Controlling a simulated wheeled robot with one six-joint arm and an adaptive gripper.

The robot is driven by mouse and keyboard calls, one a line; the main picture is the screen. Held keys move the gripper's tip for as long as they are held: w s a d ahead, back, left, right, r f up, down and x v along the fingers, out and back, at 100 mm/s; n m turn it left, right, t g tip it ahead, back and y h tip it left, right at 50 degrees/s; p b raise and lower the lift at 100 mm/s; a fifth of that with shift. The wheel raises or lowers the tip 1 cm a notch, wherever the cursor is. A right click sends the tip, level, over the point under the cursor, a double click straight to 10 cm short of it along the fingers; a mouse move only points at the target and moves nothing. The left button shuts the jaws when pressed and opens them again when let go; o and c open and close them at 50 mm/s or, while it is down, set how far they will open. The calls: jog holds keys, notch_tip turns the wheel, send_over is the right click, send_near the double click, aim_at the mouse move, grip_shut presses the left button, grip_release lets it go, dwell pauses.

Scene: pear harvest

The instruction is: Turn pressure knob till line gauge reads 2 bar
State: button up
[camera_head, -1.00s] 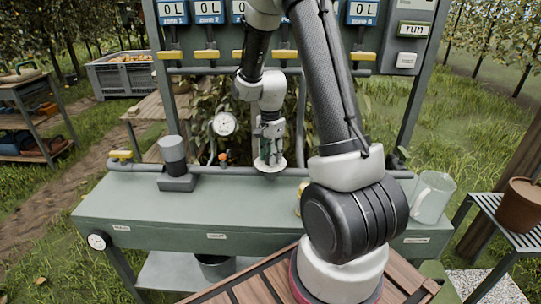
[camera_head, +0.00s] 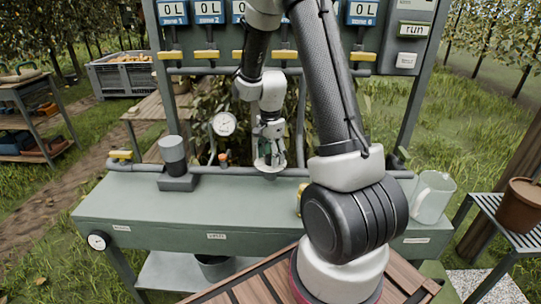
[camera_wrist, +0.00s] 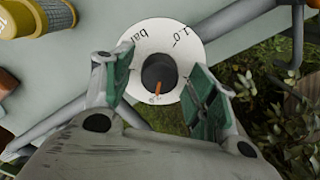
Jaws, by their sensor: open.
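The pressure knob (camera_wrist: 159,72) is a dark round knob with an orange pointer line, in front of a white dial plate (camera_wrist: 181,28) marked "1.0" and "bar". In the wrist view the pointer points down toward my gripper's palm. My gripper (camera_wrist: 158,92) is open, with one green-padded finger to each side of the knob; I cannot tell whether either touches it. In the head view my gripper (camera_head: 269,150) is over the pipe behind the bench, largely covering the knob. A round white gauge (camera_head: 224,123) stands to its left; its reading is too small to make out.
A grey cylinder on a block (camera_head: 174,160) stands left on the green bench (camera_head: 150,205). A small orange-topped fitting (camera_head: 223,158) is below the gauge. A clear jug (camera_head: 431,196) stands at the right. Yellow valve handles (camera_head: 206,54) line the panel above.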

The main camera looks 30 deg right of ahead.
notch_tip(320, 180, up, 12)
dwell(0.6)
dwell(0.4)
